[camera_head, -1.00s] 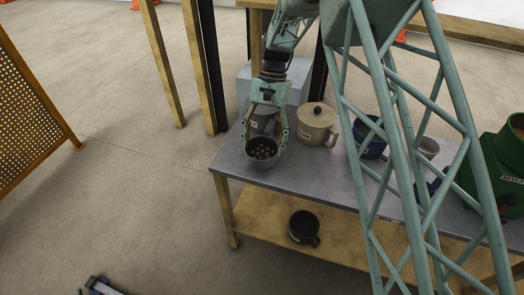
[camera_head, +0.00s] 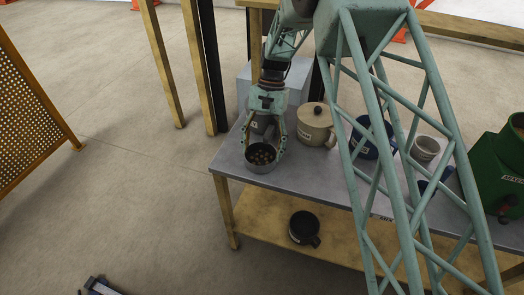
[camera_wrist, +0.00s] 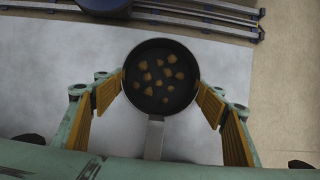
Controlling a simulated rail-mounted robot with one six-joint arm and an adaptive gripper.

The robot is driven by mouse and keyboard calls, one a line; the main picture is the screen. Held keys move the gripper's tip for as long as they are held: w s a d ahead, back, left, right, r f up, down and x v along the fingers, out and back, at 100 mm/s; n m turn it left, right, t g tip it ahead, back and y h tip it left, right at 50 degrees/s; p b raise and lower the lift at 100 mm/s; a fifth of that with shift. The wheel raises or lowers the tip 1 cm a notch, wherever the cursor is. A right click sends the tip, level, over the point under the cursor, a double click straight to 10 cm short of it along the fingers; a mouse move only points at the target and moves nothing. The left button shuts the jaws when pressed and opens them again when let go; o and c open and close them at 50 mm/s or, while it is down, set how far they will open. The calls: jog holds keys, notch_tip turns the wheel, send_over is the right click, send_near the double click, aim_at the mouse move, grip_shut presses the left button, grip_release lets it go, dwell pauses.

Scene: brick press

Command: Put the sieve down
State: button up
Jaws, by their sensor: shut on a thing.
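The sieve (camera_head: 261,158) is a round dark metal pan with a light rim, holding several brown lumps. It is at the left end of the grey tabletop (camera_head: 229,160), close to the front edge, and looks level. In the wrist view the sieve (camera_wrist: 160,92) sits between the yellow-padded fingers, with its short grey handle pointing toward my wrist. My gripper (camera_head: 264,146) reaches down over it and is shut on its sides; it also shows in the wrist view (camera_wrist: 160,100). I cannot tell whether the sieve's underside touches the tabletop.
A beige lidded pot (camera_head: 315,127) stands just right of the sieve. A blue mug (camera_head: 366,148), a pale cup (camera_head: 425,148) and a green machine (camera_head: 498,170) are farther right. A black pot (camera_head: 304,228) is on the lower shelf (camera_head: 262,222). My lattice arm crosses the table's right half.

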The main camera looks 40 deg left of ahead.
jog(key=shift+f, duration=0.1)
jog(key=o, duration=1.2)
jog(key=shift+c, duration=0.2)
jog(key=p+v, duration=0.1)
jog(key=v, duration=1)
jog(key=shift+w+a+r, duration=0.1)
jog(key=shift+w+r, duration=0.05)
jog(key=shift+r, duration=0.2)
jog(key=shift+w+r, duration=0.1)
jog(key=shift+r, duration=0.15)
